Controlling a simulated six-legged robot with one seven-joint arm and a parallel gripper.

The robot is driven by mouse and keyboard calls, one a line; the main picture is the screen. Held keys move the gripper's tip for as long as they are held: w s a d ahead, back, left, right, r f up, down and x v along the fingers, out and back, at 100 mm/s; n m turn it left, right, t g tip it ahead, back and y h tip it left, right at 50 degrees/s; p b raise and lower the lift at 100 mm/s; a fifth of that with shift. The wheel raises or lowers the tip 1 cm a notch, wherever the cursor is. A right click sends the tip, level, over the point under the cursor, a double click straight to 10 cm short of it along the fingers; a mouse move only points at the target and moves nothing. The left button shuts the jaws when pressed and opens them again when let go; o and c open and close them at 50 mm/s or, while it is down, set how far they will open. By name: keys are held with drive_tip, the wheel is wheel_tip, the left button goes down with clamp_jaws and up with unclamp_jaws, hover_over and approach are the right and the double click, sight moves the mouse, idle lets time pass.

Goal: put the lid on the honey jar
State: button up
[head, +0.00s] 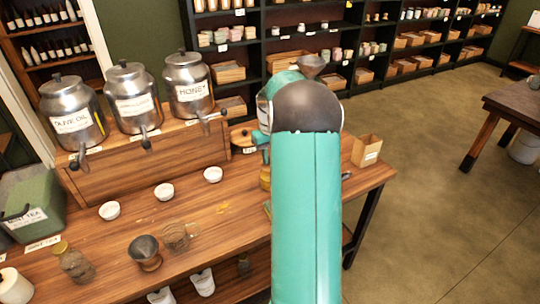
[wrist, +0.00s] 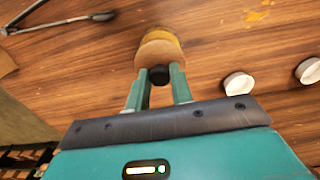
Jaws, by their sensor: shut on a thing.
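My gripper (wrist: 160,77) is shut on the black knob of a round tan wooden lid (wrist: 157,52) in the wrist view. The honey jar (wrist: 166,36) shows as an amber rim and side just past the lid. The lid covers most of the jar's mouth from this angle. I cannot tell whether the lid rests on the jar or hangs just above it. In the head view my arm hides the gripper and lid; only an amber sliver of the jar (head: 265,178) shows at the arm's left edge.
Metal dispensers, one marked honey (head: 188,82), stand on a wooden riser at the back left. White cups (head: 212,174) and a dark funnel-like vessel (head: 146,252) stand on the wooden counter (head: 205,240). Amber spills (wrist: 257,15) lie near the jar. A paper-brown box (head: 366,150) stands at the right end.

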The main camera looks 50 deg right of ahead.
drive_tip(key=shift+f, duration=0.2)
drive_tip(key=o, duration=1.3)
drive_tip(key=shift+c, duration=0.2)
drive_tip(key=shift+r, duration=2.75)
clamp_jaws()
